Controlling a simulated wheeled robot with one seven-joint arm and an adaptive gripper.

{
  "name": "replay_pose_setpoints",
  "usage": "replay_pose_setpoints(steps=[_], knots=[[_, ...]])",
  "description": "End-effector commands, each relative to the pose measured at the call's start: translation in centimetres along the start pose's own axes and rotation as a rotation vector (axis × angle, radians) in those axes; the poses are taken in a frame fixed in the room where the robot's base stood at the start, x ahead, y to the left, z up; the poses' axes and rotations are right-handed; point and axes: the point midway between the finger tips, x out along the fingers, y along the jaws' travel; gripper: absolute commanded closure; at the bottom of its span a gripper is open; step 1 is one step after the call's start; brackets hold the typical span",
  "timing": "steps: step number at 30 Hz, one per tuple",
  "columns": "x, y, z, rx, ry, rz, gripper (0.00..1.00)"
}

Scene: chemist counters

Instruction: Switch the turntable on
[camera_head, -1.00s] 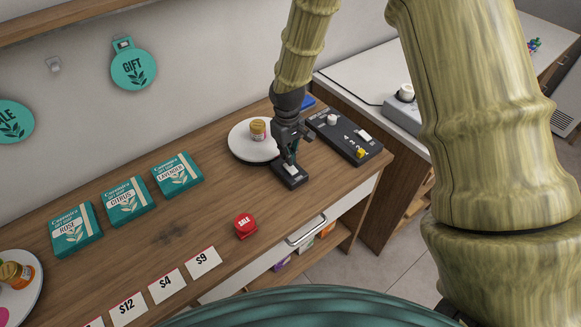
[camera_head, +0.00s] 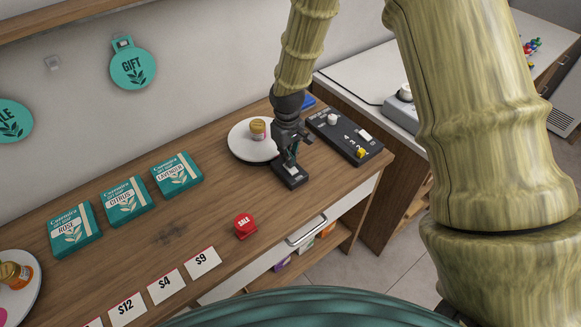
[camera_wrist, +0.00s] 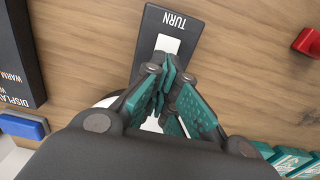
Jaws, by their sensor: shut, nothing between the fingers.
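The turntable (camera_head: 238,150) is a round white disc on the wooden counter with a small orange jar (camera_head: 257,128) on it. A small dark switch box (camera_head: 292,182) lies in front of it. In the wrist view the box is labelled TURN (camera_wrist: 176,19) and has a white rocker (camera_wrist: 167,43). My gripper (camera_head: 289,161) is shut and empty, its fingertips over the rocker. In the wrist view the teal finger pads (camera_wrist: 166,78) cover the middle of the box; part of the white rocker shows beyond them. I cannot tell whether they touch it or which way it is tilted.
A dark control panel (camera_head: 343,128) with knobs and switches lies close to the right. A red SALE block (camera_head: 245,226) and teal boxes (camera_head: 127,201) stand to the left. A blue item (camera_head: 308,101) sits behind my gripper. Bare wood lies between the switch box and the SALE block.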

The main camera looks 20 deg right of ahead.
Motion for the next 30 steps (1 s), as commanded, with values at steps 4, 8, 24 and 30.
replay_pose_setpoints(steps=[4,8,24,30], knots=[[0.2,0.0,0.0,0.0,0.0,0.0,1.0],[0.3,0.0,0.0,0.0,0.0,0.0,1.0],[1.0,0.0,0.0,0.0,0.0,0.0,1.0],[1.2,0.0,0.0,0.0,-0.001,0.0,1.0]])
